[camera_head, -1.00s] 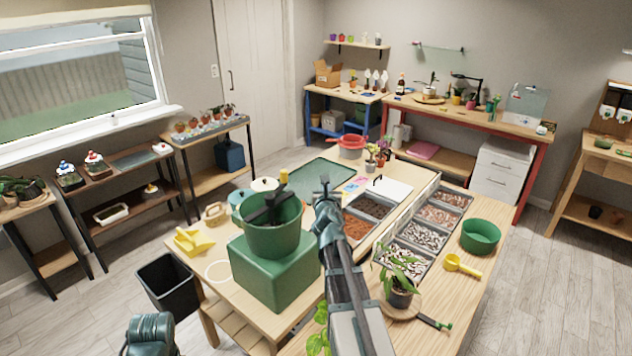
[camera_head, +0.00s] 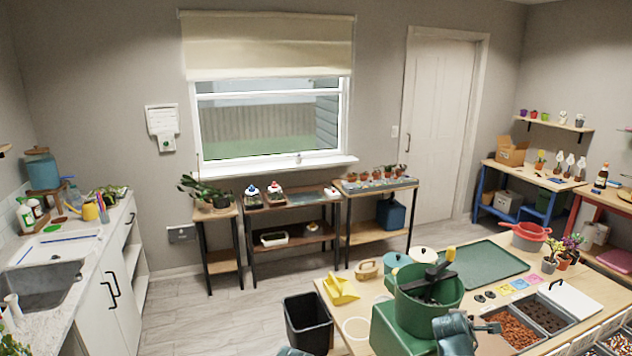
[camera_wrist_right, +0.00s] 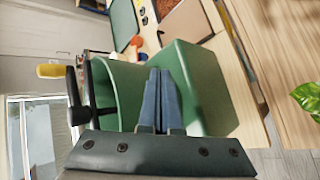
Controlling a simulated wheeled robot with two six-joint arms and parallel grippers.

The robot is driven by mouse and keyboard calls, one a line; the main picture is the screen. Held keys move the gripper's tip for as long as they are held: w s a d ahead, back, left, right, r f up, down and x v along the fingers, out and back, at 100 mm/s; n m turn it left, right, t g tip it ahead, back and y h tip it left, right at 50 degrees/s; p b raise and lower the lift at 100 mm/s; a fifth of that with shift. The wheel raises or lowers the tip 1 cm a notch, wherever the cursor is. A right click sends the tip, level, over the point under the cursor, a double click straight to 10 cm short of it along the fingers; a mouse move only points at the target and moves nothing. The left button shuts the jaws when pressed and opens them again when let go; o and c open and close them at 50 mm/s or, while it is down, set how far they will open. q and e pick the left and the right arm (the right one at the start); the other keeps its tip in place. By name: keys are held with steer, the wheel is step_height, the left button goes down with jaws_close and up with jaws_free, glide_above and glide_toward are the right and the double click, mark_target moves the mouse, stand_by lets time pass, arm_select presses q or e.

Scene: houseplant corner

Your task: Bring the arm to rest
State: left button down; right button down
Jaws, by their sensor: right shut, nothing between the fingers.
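My right gripper shows in the wrist view (camera_wrist_right: 161,75) with its two blue-grey fingers together and nothing between them. In the head view, my right arm comes in at the bottom, and its gripper (camera_head: 489,328) is just right of the green block. In the wrist view, the pot (camera_wrist_right: 118,95) and block (camera_wrist_right: 205,90) lie beyond my fingers.
Open floor lies further left.

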steer(key=s+a+f+m+g+y+b, duration=0.1)
steer(key=s+a+f+m+g, duration=0.1)
steer(key=s+a, duration=0.5)
steer(key=s+a+f+m+g+y+b, duration=0.1)
steer(key=s+a+f, duration=0.5)
steer(key=a, duration=0.9)
steer(key=s+a+f+m+g+y+b, duration=0.1)
steer(key=s+a+f+m+g+y, duration=0.2)
steer(key=s+a+m, duration=0.4)
steer(key=s+a+f+g, duration=0.1)
steer(key=s+a+g, duration=0.1)
steer(key=a, duration=0.2)
steer(key=shift+a, duration=0.15)
